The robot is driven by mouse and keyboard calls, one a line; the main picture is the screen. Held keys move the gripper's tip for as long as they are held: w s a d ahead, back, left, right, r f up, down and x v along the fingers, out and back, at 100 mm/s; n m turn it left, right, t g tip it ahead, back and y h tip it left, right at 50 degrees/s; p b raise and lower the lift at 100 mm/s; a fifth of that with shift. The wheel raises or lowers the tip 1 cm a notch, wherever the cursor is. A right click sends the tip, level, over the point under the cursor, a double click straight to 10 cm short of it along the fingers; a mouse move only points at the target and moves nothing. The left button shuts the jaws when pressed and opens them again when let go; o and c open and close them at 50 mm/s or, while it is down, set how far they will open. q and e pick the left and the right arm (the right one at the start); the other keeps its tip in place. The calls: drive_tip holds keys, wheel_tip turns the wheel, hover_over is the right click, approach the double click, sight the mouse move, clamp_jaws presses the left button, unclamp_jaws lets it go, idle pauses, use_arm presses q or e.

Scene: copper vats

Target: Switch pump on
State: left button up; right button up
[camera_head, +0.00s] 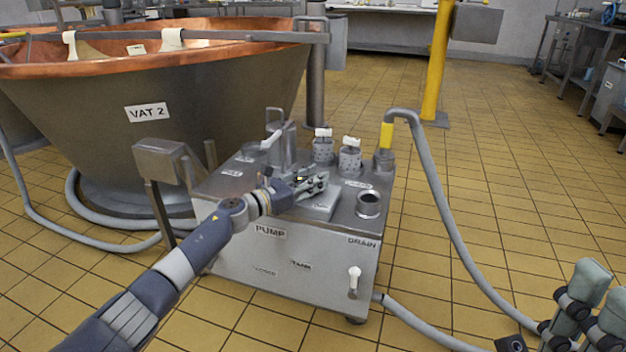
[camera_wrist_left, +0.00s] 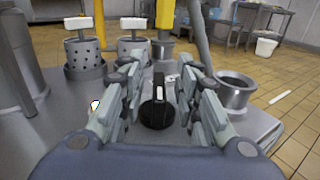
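The pump cart (camera_head: 300,262) is a grey metal box labelled PUMP and DRAIN, standing in front of VAT 2. A black rotary switch knob (camera_wrist_left: 158,105) with a white mark sits on a raised plate (camera_head: 322,207) on the cart's top. My left gripper (camera_head: 318,180) is over that plate. In the left wrist view the left gripper (camera_wrist_left: 160,92) has its fingers spread on either side of the knob, with visible gaps. The knob is hidden by the gripper in the head view. My right gripper (camera_head: 590,310) is at the lower right, partly cut off, away from the cart.
Perforated cylinders with white handles (camera_head: 349,158) stand behind the plate, and an open metal cup (camera_head: 369,204) is to its right. A grey hose (camera_head: 440,190) arcs down the right side. VAT 2 (camera_head: 150,110) stands at left. Tiled floor (camera_head: 500,170) at right is clear.

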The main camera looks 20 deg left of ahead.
use_arm(q)
drive_tip(key=shift+a, duration=0.1)
drive_tip(key=v, duration=1.2)
idle(0.4)
